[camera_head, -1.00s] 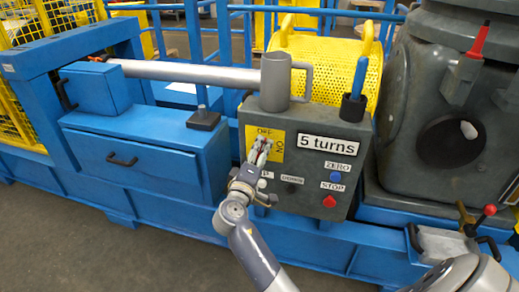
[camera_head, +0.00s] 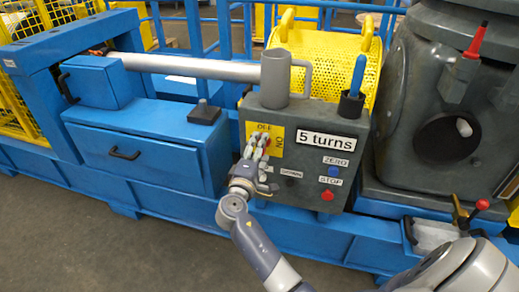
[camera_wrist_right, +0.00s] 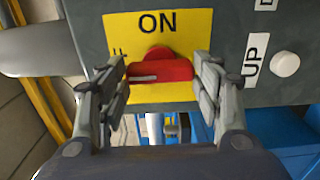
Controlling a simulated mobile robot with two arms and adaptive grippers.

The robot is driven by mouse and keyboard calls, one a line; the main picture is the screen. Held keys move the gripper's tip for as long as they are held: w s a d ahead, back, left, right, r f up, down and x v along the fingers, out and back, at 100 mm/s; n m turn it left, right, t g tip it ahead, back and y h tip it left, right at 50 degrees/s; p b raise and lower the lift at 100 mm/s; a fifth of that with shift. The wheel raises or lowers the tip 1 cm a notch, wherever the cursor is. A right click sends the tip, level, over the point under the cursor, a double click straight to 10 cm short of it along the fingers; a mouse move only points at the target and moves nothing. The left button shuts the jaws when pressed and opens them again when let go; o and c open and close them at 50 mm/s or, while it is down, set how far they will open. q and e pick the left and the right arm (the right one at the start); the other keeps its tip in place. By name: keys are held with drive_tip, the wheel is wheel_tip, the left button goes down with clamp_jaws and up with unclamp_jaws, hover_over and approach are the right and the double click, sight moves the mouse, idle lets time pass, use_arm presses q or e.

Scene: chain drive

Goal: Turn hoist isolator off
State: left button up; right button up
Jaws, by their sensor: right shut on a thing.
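The hoist isolator is a red handle (camera_wrist_right: 160,68) on a yellow plate (camera_head: 277,141) marked OFF at the top and ON at the right. My right gripper (camera_head: 259,147) is at the plate's left part and hides much of the handle in the head view. In the right wrist view my right gripper (camera_wrist_right: 162,82) has one finger at each end of the handle and is shut on it. The handle lies level across that view, its pale line on the side of the partly hidden OFF label. My left gripper is out of view.
The grey control box (camera_head: 340,187) also bears a blue ZERO button (camera_head: 333,171), a red STOP button (camera_head: 327,194) and a "5 turns" sign (camera_head: 327,139). The white UP button (camera_wrist_right: 285,64) is near my right finger. A grey mug (camera_head: 275,75) stands on the box.

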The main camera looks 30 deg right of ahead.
drive_tip(key=shift+w+r, duration=0.1)
drive_tip(key=shift+r, duration=0.1)
drive_tip(key=o, duration=1.1)
drive_tip(key=shift+f, duration=0.15)
drive_tip(key=shift+c, duration=0.2)
drive_tip(key=v, duration=1.2)
drive_tip(key=shift+f, duration=0.15)
